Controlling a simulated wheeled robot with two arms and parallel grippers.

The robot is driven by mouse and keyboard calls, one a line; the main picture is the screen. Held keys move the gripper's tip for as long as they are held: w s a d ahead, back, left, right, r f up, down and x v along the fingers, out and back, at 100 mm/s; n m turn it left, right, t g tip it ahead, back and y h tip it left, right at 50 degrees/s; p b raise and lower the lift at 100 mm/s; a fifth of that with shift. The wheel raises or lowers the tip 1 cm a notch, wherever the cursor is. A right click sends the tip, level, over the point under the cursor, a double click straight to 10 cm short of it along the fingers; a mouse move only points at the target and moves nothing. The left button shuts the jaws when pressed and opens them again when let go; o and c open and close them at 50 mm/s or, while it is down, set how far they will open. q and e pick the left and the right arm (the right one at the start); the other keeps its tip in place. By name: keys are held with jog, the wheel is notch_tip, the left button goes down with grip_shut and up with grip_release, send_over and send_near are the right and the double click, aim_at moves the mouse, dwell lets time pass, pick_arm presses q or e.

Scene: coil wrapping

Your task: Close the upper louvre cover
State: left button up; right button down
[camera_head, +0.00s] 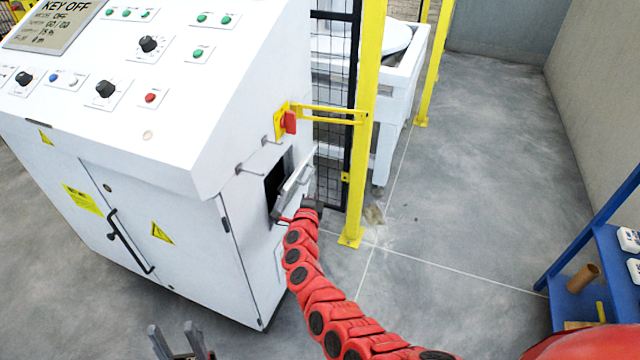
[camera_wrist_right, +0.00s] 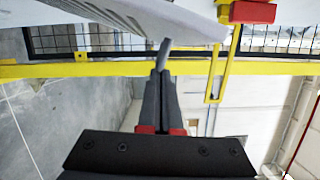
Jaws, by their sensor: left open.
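The upper louvre cover (camera_head: 294,183) is a pale flap on the right side of the white cabinet. It stands swung out, with a dark opening (camera_head: 273,187) showing beside it. The cover also fills the top of the right wrist view (camera_wrist_right: 190,22). My right gripper (camera_head: 313,205) is at the cover's lower outer edge, partly hidden by my red arm. In the wrist view its fingers (camera_wrist_right: 163,74) are closed together on a thin grey handle below the cover. My left gripper (camera_head: 180,343) is open and empty at the bottom, in front of the cabinet.
The cabinet (camera_head: 185,205) has a sloped control panel and front doors. A red and yellow latch (camera_head: 288,121) sticks out above the cover. A yellow fence post (camera_head: 363,130) with black mesh stands close behind it. A blue shelf (camera_head: 575,290) is at right. Floor between is clear.

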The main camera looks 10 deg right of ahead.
aim_at(303, 168)
jog(key=shift+w+a+r+n+p, duration=0.4)
jog(key=shift+w+a+r+p, duration=0.1)
jog(key=shift+a+r, duration=0.1)
jog(key=shift+w+a+r+n+g+p, duration=0.15)
jog(key=shift+w+a+n+p, duration=0.1)
jog(key=shift+a, duration=0.15)
jog(key=shift+w+a+r+n+g+p, duration=0.15)
jog(key=shift+w+a+n+p, duration=0.1)
jog(key=shift+a, duration=0.35)
jog(key=shift+w, duration=0.1)
jog(key=shift+d, duration=0.15)
